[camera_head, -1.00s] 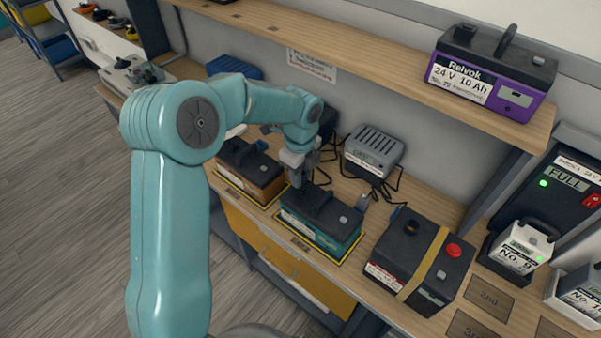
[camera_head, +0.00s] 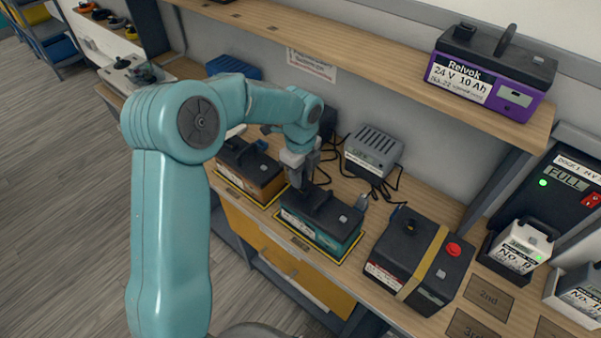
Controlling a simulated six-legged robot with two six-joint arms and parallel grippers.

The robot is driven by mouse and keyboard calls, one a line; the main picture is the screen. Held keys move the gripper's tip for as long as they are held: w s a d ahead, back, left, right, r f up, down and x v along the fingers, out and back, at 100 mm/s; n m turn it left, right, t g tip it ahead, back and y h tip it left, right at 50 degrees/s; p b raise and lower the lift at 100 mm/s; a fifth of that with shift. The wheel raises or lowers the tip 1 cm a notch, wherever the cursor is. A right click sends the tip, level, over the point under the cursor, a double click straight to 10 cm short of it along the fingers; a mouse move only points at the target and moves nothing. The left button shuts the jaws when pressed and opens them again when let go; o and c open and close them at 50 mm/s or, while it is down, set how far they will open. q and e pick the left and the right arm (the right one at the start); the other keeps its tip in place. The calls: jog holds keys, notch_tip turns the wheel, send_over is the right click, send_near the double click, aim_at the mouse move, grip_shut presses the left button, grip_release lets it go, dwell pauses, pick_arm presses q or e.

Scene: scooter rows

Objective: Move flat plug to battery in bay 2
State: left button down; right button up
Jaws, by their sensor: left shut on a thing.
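My left gripper (camera_head: 299,179) reaches down at the rear left end of a teal battery (camera_head: 319,232) with a black top. It is shut on a small dark thing, taken to be the flat plug, which is mostly hidden by the fingers. The teal battery sits in a yellow-outlined bay on the bench; its bay number is too small to read. An orange-brown battery (camera_head: 259,183) sits in the outlined bay to its left, with a blue piece (camera_head: 262,145) at its back. My right gripper is not in view.
A grey charger (camera_head: 373,149) with black cables stands behind the batteries. A large dark battery (camera_head: 419,258) with a yellow strap and red button stands to the right. A purple battery (camera_head: 491,75) is on the shelf (camera_head: 350,48) above. White packs (camera_head: 522,246) stand far right.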

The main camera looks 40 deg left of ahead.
pick_arm(q)
jog(key=shift+f+b, duration=0.6)
jog(key=shift+f, duration=0.3)
jog(key=c, duration=0.8)
grip_release()
notch_tip(320, 180, up, 16)
jog(key=shift+r, duration=0.2)
